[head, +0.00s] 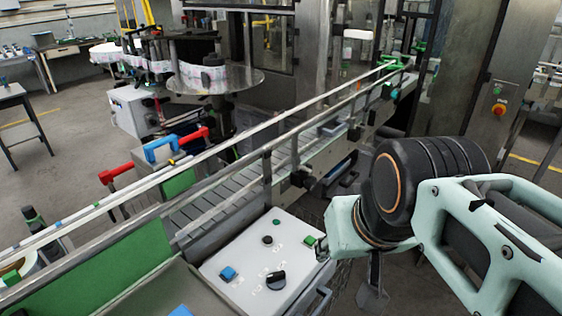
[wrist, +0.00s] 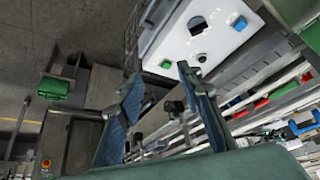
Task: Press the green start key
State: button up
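The green start key (head: 310,240) is a small square green key at the right edge of a white control panel (head: 215,262). In the wrist view the green key (wrist: 166,64) shows at the panel's edge, just beyond and between my fingertips. My gripper (wrist: 160,80) is open and empty, its two blue-grey fingers apart. In the head view my wrist hangs just right of the panel, close to the key; the fingertips are not clear there. I cannot tell any contact with the key.
The panel also carries a blue key (head: 228,273), a black knob (head: 275,281), a dark round button (head: 267,240) and a small green round part (head: 276,222). A conveyor with metal rails (head: 240,165) runs behind it. A red stop button (head: 499,109) sits on a far cabinet.

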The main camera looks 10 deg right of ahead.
aim_at(309, 240)
jog(key=j+z, duration=0.35)
jog(key=k+j+z, duration=0.1)
jog(key=z, duration=0.25)
jog(key=k+j+u, duration=0.1)
jog(key=k, duration=0.35)
jog(key=i+z, duration=0.15)
jog(key=i, duration=0.25)
